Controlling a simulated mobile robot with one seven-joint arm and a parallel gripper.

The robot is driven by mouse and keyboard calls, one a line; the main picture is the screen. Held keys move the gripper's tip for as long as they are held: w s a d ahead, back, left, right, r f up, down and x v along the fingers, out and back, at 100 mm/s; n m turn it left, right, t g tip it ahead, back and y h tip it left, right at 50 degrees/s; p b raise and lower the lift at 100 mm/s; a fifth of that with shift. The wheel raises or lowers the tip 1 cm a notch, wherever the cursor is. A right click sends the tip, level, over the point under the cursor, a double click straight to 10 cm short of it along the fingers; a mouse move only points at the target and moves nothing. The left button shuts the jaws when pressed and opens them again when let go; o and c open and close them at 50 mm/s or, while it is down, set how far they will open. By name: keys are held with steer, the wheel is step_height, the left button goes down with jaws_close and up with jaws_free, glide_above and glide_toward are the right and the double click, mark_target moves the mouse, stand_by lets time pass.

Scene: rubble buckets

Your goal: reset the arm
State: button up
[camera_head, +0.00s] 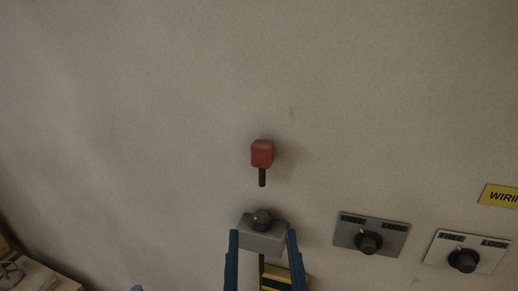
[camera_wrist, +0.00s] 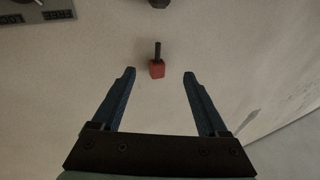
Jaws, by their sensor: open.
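My gripper (camera_head: 263,233) shows at the bottom middle of the head view, its two blue fingers spread apart with nothing held between them. In the wrist view my gripper (camera_wrist: 160,73) is also open, with its fingers pointing toward the wall. A red block on a dark stem (camera_head: 262,153) is on the wall above the fingertips in the head view. In the wrist view the red block (camera_wrist: 157,70) appears between the fingertips, and I cannot tell its distance from them.
Two FREE/LOCK dial plates (camera_head: 348,237) (camera_head: 440,262) are to the right, below a yellow sign (camera_head: 498,196). Wooden items (camera_head: 40,278) lie at bottom left. The upper wall is bare.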

steer(key=s+r+t, duration=0.1)
steer(key=r+t, duration=0.2)
steer(key=r, duration=1.1)
steer(key=s+r+t, duration=0.2)
steer(key=r+t, duration=0.2)
steer(key=r, duration=1.1)
steer(key=shift+s+a+t+h, duration=0.3)
